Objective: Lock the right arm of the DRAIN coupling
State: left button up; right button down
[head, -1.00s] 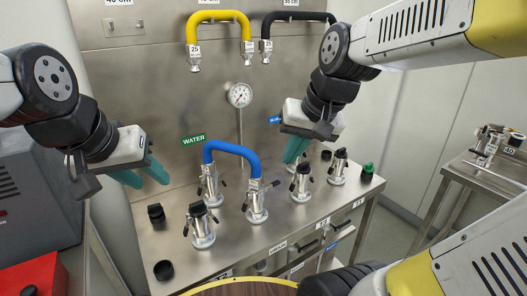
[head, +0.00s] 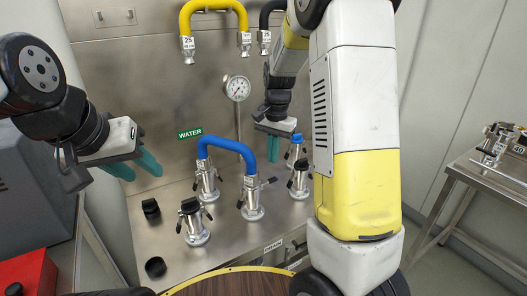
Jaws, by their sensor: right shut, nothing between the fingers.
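The DRAIN label (head: 273,246) is on the bench's front edge. Above it stands the nearer of the two steel couplings joined by the blue hose, which I take as the DRAIN coupling (head: 252,202). Its right arm (head: 268,182) sticks out to the right, away from the body. My left gripper (head: 134,166) is open and empty, at the left above the bench.
The other hose end is on a coupling (head: 206,184) below the WATER sign (head: 190,134). A black-capped coupling (head: 194,222) stands front left, another (head: 299,182) to the right. A blue-capped one (head: 296,150) is behind that. My right arm hides the bench's right part.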

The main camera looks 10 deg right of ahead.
aim_at(272, 179)
jog(key=shift+w+d+f+m, duration=0.15)
jog(key=shift+w+f, duration=0.2)
jog(key=shift+f, duration=0.25)
jog(key=shift+w+a+f+m, duration=0.15)
jog(key=shift+w+f, duration=0.2)
jog(key=shift+f, duration=0.25)
jog(key=shift+d+f, duration=0.15)
jog(key=shift+f, duration=4.25)
jog(key=shift+s+a+f, duration=0.1)
jog(key=shift+a+f, duration=0.1)
jog(key=shift+f, duration=0.35)
jog(key=shift+s+a+f, duration=0.1)
jog(key=shift+a+f, duration=0.05)
jog(key=shift+f, duration=0.35)
jog(key=shift+w+d+r, duration=0.3)
jog(key=shift+d+r, duration=0.3)
jog(key=shift+r, duration=3)
